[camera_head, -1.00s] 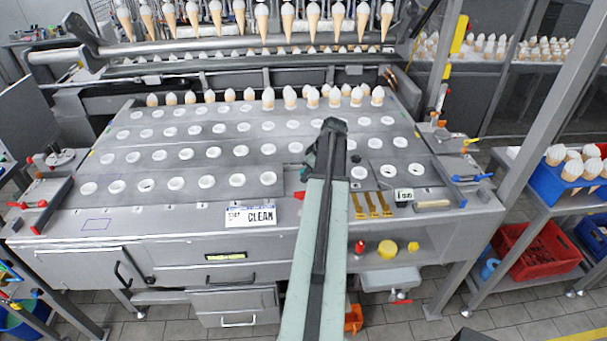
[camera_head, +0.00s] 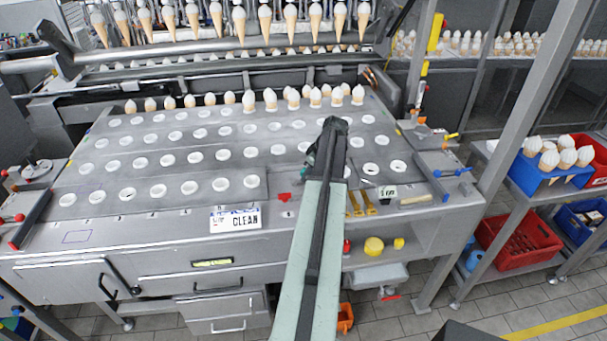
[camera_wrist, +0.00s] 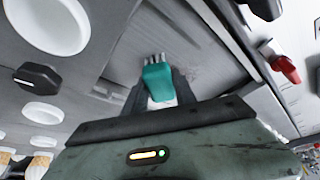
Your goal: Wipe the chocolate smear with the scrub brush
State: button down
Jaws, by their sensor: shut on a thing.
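The teal scrub brush (camera_wrist: 158,82) is held in my gripper (camera_wrist: 160,100) in the wrist view, its pale bristles pointing away from me over the grey machine top. A faint brownish smudge (camera_wrist: 188,73), perhaps the chocolate smear, lies on the grey surface just right of the bristles. I cannot tell whether the bristles touch the surface. In the head view my gripper (camera_head: 333,130) is a dark shape over the machine top, with a bit of teal beside it; the arm hides the surface below, and no smear can be made out.
The machine top (camera_head: 225,148) has rows of white-rimmed holes, with cones standing along the back. A CLEAN sign (camera_head: 236,219) is at the front edge. Yellow strips (camera_head: 362,203) lie right of my arm. A red clip (camera_head: 284,197) is to its left.

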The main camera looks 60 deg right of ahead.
jog(key=shift+s+d, duration=0.45)
jog(key=shift+s, duration=0.3)
notch_tip(320, 180, up, 6)
jog(key=p, duration=0.6)
notch_tip(320, 180, up, 3)
jog(key=p, duration=0.3)
jog(key=shift+f, duration=0.1)
